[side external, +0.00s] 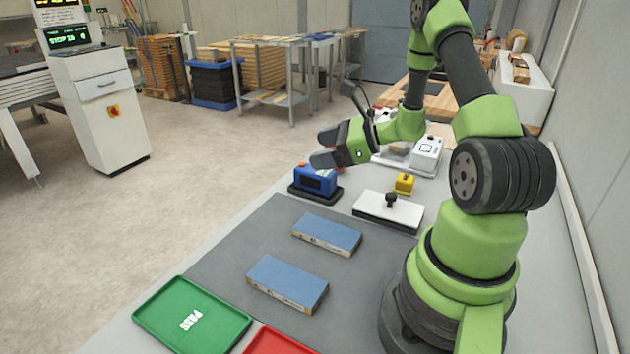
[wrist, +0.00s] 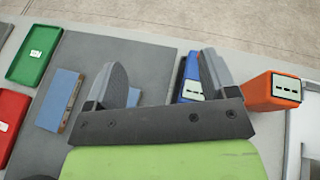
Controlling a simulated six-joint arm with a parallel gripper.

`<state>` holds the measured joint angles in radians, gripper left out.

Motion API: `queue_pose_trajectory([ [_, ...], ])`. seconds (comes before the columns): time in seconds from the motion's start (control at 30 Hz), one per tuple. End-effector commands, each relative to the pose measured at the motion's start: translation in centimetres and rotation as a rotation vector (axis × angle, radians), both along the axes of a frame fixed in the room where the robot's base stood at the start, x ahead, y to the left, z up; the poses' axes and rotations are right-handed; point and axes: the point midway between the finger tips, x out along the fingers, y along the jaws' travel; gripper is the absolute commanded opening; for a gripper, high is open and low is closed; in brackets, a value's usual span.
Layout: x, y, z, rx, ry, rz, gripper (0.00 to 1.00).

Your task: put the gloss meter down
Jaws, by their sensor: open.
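My gripper (side external: 325,147) is open and empty, raised above the bench with its fingers apart. A blue boxy meter with a display (side external: 316,180) stands on a black base on the bench, below the gripper. In the wrist view the blue meter (wrist: 190,86) shows beside the right finger, partly hidden by it. An orange meter with a display (wrist: 272,90) stands to the right of that finger in the wrist view. I cannot tell from the frames which of the two is the gloss meter. Neither is held.
Two blue-topped panels (side external: 327,234) (side external: 287,283) lie on the dark grey mat (side external: 225,262). A green PASS tray (side external: 192,318) and a red tray (side external: 277,343) lie at the front. A white block with a black knob (side external: 388,211) and a yellow block (side external: 404,183) stand near the arm.

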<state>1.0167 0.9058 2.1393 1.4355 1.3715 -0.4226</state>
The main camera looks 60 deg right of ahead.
Motion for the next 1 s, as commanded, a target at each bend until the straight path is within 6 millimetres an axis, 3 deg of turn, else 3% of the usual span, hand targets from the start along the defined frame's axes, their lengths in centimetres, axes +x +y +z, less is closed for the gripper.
queue_pose_trajectory([
  [0.03,-0.8,-1.5,-1.8,0.047,0.011,-0.095,0.79],
  [0.1,-1.6,-3.1,-3.4,0.083,0.016,-0.194,0.79],
  [0.27,-2.6,-4.7,-5.3,0.122,0.024,-0.308,0.79],
  [0.8,3.7,-4.7,-8.0,0.123,0.025,-0.312,0.79],
  [1.0,4.2,-4.8,-8.2,0.123,0.025,-0.314,0.79],
])
